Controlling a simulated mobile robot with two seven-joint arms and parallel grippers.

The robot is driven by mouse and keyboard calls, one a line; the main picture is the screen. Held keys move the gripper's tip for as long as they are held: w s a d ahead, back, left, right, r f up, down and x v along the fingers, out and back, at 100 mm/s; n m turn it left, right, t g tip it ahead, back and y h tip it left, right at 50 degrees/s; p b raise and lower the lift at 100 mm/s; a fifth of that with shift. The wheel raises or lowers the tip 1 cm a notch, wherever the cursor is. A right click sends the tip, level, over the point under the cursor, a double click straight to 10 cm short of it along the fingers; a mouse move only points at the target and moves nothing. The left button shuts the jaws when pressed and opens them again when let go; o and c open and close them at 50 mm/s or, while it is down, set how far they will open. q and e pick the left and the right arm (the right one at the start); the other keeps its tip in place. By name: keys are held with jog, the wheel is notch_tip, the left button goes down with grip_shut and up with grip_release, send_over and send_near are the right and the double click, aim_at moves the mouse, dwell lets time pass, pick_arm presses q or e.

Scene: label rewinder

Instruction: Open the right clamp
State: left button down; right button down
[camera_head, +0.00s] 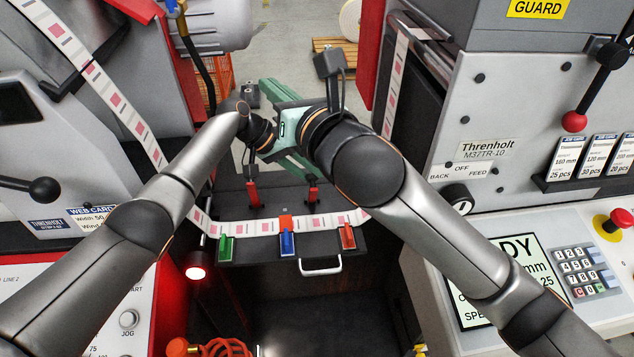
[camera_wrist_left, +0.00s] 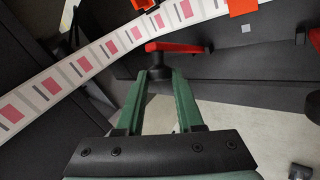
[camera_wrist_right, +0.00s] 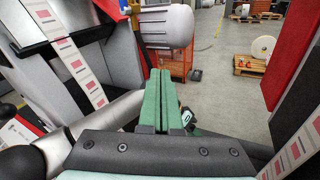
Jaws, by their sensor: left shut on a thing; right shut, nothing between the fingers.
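The right clamp (camera_head: 313,194) is a red lever on a dark post, standing on the splice table behind the label web. My left gripper (camera_head: 309,176) reaches down to it. In the left wrist view, the left fingers (camera_wrist_left: 160,75) are around the dark part under the red lever (camera_wrist_left: 178,47). The hold itself is partly hidden by the lever. The left clamp (camera_head: 253,194), also red, stands apart to the left. My right gripper (camera_head: 268,86) is shut and empty, pointing away at the back; its closed fingers also show in the right wrist view (camera_wrist_right: 160,75).
The label web (camera_head: 270,228) crosses the table front, near green (camera_head: 226,246), blue (camera_head: 287,243) and red (camera_head: 347,237) pieces. A white handle (camera_head: 320,267) is below. Machine cabinets stand on both sides. My forearms converge closely above the table.

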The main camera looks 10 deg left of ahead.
pick_arm(q)
jog(key=shift+r, duration=0.2)
pick_arm(e)
jog(key=s+d+f+g+h, duration=0.15)
jog(key=d+f+h, duration=0.25)
jog(key=f, duration=0.9)
pick_arm(q)
jog(key=shift+d, duration=0.1)
pick_arm(e)
jog(key=m+h, duration=0.2)
jog(key=h, duration=0.1)
send_near(314, 179)
jog(key=x, duration=0.4)
jog(key=shift+f, duration=0.3)
jog(key=shift+w+a+f, duration=0.1)
jog(key=shift+w+a, duration=0.05)
jog(key=shift+w, duration=0.35)
jog(key=shift+w+a+f, duration=0.15)
jog(key=shift+w+a, duration=0.05)
jog(key=shift+w, duration=0.35)
